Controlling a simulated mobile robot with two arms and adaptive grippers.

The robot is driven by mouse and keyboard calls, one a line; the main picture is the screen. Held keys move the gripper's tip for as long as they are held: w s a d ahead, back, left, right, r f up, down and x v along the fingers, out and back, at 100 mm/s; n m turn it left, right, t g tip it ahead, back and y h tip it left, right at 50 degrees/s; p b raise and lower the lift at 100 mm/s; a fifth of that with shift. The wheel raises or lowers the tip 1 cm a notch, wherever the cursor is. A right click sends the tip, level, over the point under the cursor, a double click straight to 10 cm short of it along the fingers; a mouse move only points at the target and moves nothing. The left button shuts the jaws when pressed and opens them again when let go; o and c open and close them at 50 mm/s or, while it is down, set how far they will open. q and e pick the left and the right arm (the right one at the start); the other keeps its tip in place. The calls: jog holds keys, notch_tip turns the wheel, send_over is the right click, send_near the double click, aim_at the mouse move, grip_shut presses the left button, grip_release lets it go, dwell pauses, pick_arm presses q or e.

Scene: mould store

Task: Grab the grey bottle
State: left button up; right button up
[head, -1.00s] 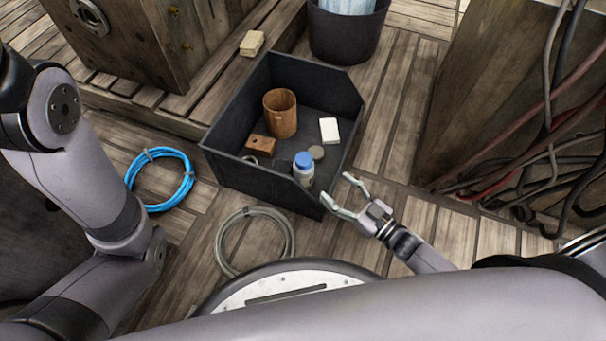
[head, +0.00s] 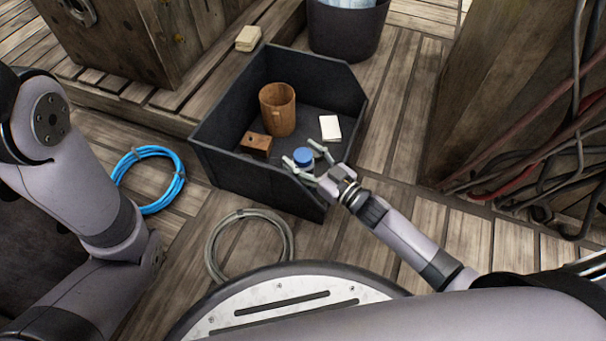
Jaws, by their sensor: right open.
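The grey bottle (head: 303,158) stands in the near right part of a dark open bin. Mainly its blue cap shows; its grey body is largely hidden by my right gripper and the bin's wall. My right gripper (head: 304,155) is open, reaching in over the bin's near right side. Its fingers are spread on either side of the bottle's cap, one to the left and one to the right. I cannot tell whether they touch it. My left arm shows at the left, but its gripper is not in view.
The dark bin (head: 240,182) also holds a wooden mug (head: 278,112), a brown wooden block (head: 257,144) and a white block (head: 330,128). A blue cable coil (head: 150,180) and a grey coil (head: 249,246) lie on the planks. Cables hang at the right.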

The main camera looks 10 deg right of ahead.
jog(key=shift+c, duration=0.2)
grip_shut()
dwell(0.6)
